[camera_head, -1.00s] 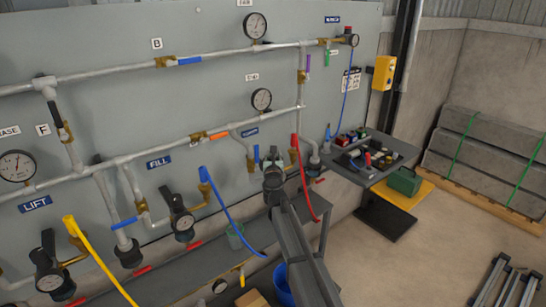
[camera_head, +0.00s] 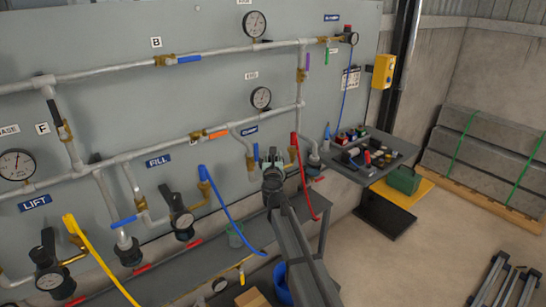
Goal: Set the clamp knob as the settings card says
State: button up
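The blue label that seems to read CLAMP (camera_head: 249,130) is on the grey panel, right of centre. My gripper (camera_head: 272,156) is just below and right of this label, in front of the pipework, with my arm reaching up from the bottom. The clamp knob cannot be made out; my gripper and wrist cover that spot. The fingers are small and seen from behind, so I cannot tell whether they are open or touching anything. A white card with dark marks (camera_head: 350,80) hangs at the panel's right; its writing is too small to read.
A red hose (camera_head: 306,185) hangs close right of my gripper, and a blue hose (camera_head: 228,208) hangs to its left. Brass valves and gauges (camera_head: 261,98) surround the area. A grey tray of small parts (camera_head: 385,160) stands at right. Open floor lies beyond.

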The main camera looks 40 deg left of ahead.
jog(key=v, duration=1)
jog(key=shift+s+d, duration=0.25)
